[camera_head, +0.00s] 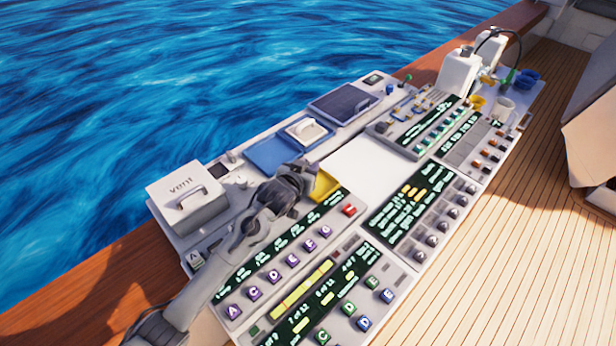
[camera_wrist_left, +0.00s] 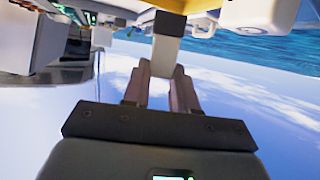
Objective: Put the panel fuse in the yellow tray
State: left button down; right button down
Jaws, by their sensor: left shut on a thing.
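The yellow tray (camera_head: 326,186) sits on the console, just right of my left gripper (camera_head: 306,172) and partly covered by it. In the left wrist view my left gripper (camera_wrist_left: 163,85) is shut on a small grey block with a darker end, which looks like the panel fuse (camera_wrist_left: 166,55). A yellow edge beyond the held block in that view looks like the tray. In the head view the fuse is hidden by the gripper, and I cannot tell whether it touches the tray. My right gripper is not in view.
A white vent box (camera_head: 187,200) with a handle stands left of my arm. A blue tray (camera_head: 275,152) with a white handled lid (camera_head: 306,130) lies behind the gripper. A bare white panel (camera_head: 362,168) is to the right. White jugs (camera_head: 458,72) stand at the far end.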

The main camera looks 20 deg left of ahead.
pick_arm(q)
jog(key=shift+f, duration=2.05)
jog(key=shift+f+b, duration=0.15)
jog(key=shift+b, duration=0.15)
jog(key=c, duration=0.9)
grip_release()
jog(key=shift+r, duration=0.2)
jog(key=shift+s+r, duration=0.1)
jog(key=shift+s, duration=0.2)
jog(key=p+v, duration=0.1)
jog(key=v, duration=1)
jog(key=shift+s+p, duration=0.2)
jog(key=shift+p, duration=0.1)
jog(key=shift+a+r, duration=0.1)
